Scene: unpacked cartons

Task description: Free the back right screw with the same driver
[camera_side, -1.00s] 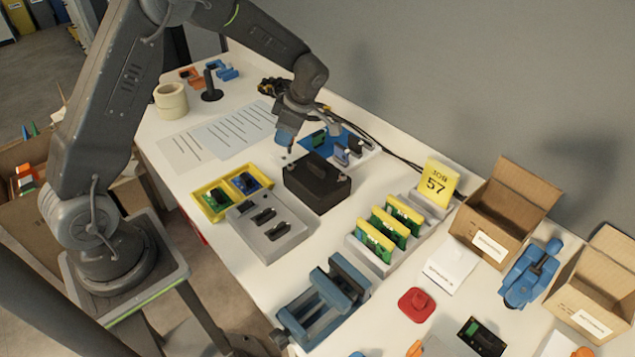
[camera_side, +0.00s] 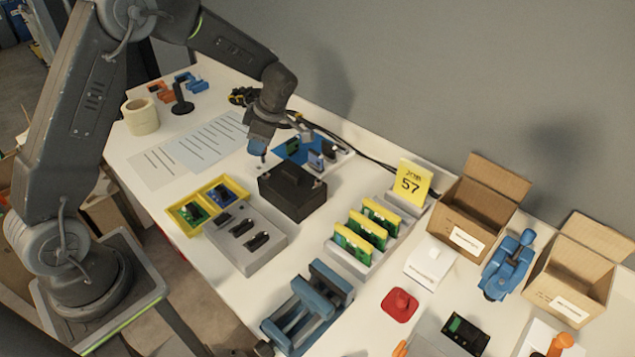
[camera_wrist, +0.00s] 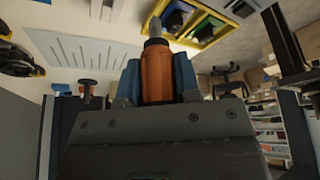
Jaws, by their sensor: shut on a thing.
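My gripper (camera_side: 260,143) is above the far left corner of a dark box (camera_side: 290,194) in the side view. In the wrist view my gripper (camera_wrist: 157,78) has its blue fingers shut on a copper-orange driver (camera_wrist: 157,72), with a grey shaft pointing away. In the side view the driver's tip (camera_side: 262,159) is close to the box's corner; I cannot tell whether it touches. The box has a raised dark part on top and a small light spot near its right corner. The screws are too small to make out.
Close around the box are a yellow two-part tray (camera_side: 184,222), a grey block with dark parts (camera_side: 262,258) and a blue mat with small parts (camera_side: 287,151). Dark cables run behind along the wall. A rack with green-yellow boards (camera_side: 352,258) and a blue vise (camera_side: 308,310) stand nearer.

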